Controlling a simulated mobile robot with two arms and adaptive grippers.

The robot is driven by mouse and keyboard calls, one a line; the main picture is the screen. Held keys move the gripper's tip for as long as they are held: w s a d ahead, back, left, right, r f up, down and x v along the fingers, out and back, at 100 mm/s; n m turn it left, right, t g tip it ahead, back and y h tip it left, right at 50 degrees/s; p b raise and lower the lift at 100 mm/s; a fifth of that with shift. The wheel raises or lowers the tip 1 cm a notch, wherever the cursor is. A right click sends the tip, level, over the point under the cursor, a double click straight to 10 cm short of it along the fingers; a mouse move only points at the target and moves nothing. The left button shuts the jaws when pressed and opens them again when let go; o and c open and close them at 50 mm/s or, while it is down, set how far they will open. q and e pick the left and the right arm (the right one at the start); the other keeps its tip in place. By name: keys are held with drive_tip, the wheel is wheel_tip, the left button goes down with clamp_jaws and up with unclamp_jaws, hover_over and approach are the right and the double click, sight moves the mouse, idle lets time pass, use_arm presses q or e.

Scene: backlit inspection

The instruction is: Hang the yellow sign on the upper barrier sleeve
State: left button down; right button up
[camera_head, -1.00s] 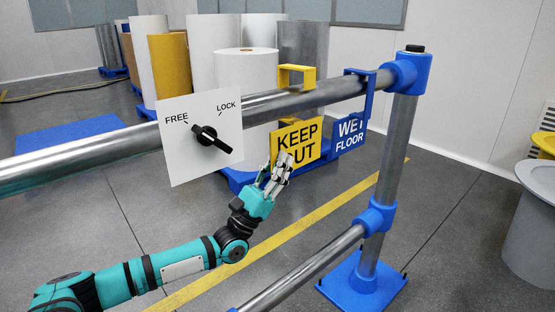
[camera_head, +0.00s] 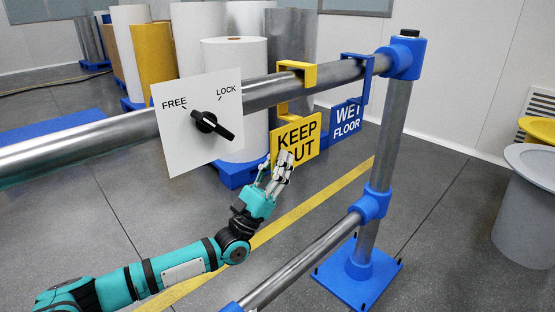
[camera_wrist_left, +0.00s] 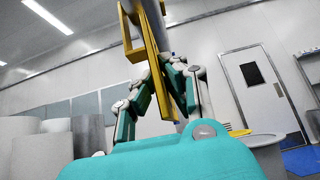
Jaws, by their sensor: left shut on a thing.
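The yellow KEEP OUT sign (camera_head: 296,138) hangs below the upper grey tube (camera_head: 262,93) of the barrier. Its yellow hook (camera_head: 297,67) is at the tube, with its top strip across the tube's upper side; I cannot tell if it rests there. My left gripper (camera_head: 279,165) is shut on the lower part of the sign and hides some of its lettering. In the left wrist view the sign shows edge-on (camera_wrist_left: 158,85) between the fingers (camera_wrist_left: 160,90), with its hook above. My right gripper is not in view.
A blue WET FLOOR sign (camera_head: 346,121) hangs by its hook just right of the yellow one. A white FREE/LOCK panel (camera_head: 201,145) with a black knob is to the left. A lower rail (camera_head: 300,262) joins the post (camera_head: 383,150) at right.

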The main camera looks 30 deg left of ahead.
use_arm(q)
drive_tip(key=c, duration=1.4)
unclamp_jaws()
drive_tip(key=v, duration=0.8)
